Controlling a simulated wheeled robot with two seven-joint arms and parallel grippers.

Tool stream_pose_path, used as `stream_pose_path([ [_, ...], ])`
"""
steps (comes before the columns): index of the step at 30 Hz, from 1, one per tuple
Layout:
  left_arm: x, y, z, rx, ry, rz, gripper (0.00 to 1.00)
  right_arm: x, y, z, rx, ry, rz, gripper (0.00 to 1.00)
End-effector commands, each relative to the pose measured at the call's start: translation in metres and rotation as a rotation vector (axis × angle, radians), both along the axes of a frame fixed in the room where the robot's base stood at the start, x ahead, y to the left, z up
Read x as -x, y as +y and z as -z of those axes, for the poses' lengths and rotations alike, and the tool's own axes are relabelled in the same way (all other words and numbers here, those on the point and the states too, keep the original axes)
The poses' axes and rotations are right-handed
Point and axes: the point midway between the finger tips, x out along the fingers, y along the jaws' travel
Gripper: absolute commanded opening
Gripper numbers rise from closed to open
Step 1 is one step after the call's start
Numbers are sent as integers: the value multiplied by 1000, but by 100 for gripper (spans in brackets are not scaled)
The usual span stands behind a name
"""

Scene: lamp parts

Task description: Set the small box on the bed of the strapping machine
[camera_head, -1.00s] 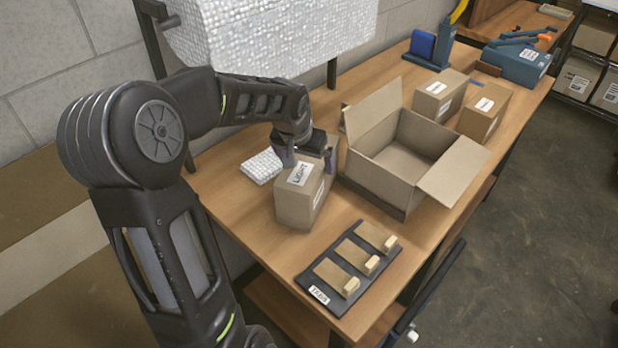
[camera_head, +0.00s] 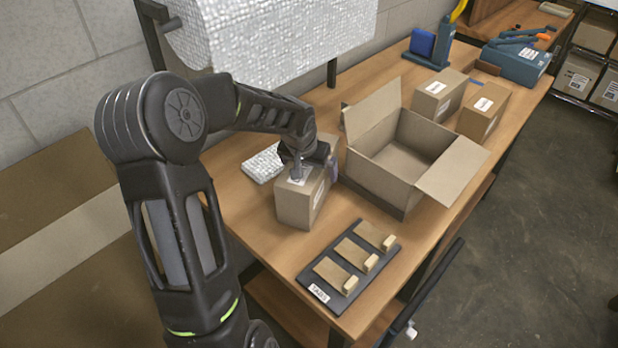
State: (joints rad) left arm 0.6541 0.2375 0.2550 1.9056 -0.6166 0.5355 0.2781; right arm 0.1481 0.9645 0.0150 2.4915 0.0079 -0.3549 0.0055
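A small brown box (camera_head: 296,208) with a white label on top stands near the left front of the table. My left gripper (camera_head: 299,176) points down at the top of this box, with a finger in front of its label. Whether the fingers touch the box, and how far apart they are, is not clear. A blue machine (camera_head: 518,65) with orange and blue handles stands at the far right; I cannot tell for certain that it is the strapping machine. My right gripper is out of view.
An open carton (camera_head: 380,186) with spread flaps stands just right of the small box. A black board (camera_head: 345,270) with several wooden pieces lies in front. A bubble-wrap pad (camera_head: 262,164) lies behind the box. Two closed boxes (camera_head: 438,95) (camera_head: 484,110) stand farther back.

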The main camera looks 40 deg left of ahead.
Motion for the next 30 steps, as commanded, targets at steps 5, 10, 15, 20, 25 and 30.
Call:
stream_pose_path([
  [5,0,0,0,0,0,0,100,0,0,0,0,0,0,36],
  [10,0,0,0,0,0,0,94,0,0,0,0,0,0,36],
  [15,0,0,0,0,0,0,80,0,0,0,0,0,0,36],
  [20,0,0,0,0,0,0,67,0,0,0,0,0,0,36],
  [25,0,0,0,0,0,0,53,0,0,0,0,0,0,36],
  [30,0,0,0,0,0,0,39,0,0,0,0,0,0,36],
])
